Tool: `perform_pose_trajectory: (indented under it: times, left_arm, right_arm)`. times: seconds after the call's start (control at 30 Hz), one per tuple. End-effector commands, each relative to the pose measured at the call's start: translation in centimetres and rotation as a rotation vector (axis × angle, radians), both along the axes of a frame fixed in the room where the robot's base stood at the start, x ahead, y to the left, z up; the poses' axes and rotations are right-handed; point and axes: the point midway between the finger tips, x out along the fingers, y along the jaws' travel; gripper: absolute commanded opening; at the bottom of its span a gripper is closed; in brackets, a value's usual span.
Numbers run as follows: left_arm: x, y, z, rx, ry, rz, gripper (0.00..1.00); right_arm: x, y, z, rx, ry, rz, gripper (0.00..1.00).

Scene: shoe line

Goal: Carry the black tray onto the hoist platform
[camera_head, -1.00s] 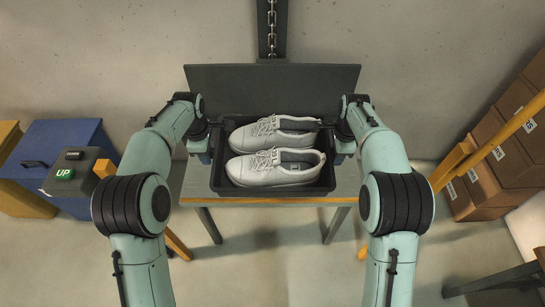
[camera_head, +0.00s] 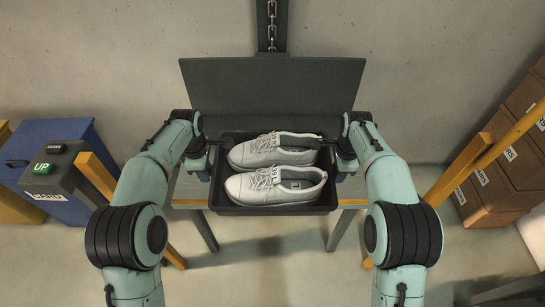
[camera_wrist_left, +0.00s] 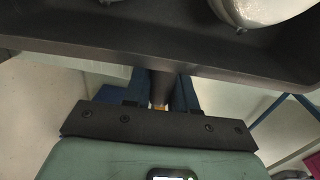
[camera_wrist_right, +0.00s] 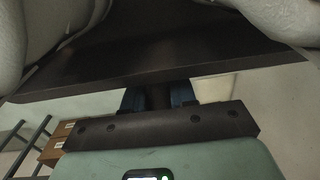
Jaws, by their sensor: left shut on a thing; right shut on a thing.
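The black tray (camera_head: 272,210) holds a pair of light grey shoes (camera_head: 275,187), lying side by side. My left gripper (camera_head: 207,160) is shut on the tray's left side and my right gripper (camera_head: 338,158) on its right side. The tray wall also shows in the left wrist view (camera_wrist_left: 150,47) and in the right wrist view (camera_wrist_right: 150,72), with each gripper's fingers at it. The hoist platform (camera_head: 185,190) is the grey surface with a yellow front edge, partly hidden behind and below the tray. Whether the tray touches it, I cannot tell.
A dark upright panel (camera_head: 272,82) stands behind the tray, below a hanging chain (camera_head: 272,25). A control box with UP and DOWN buttons (camera_head: 50,168) and a blue bin (camera_head: 75,140) stand at left. Brown boxes (camera_head: 490,190) and a yellow rail (camera_head: 480,155) are at right.

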Motion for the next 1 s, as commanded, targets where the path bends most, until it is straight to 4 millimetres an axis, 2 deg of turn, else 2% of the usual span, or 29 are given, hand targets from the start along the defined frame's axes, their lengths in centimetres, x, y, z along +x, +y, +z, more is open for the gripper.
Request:
perform_pose_trajectory:
  times: [1.0]
  left_arm:
    - [-2.1,0.1,-9.2,0.000,-0.001,-0.001,0.00]
  right_arm:
    - [-2.1,-0.1,-9.2,-0.001,-0.002,-0.002,0.00]
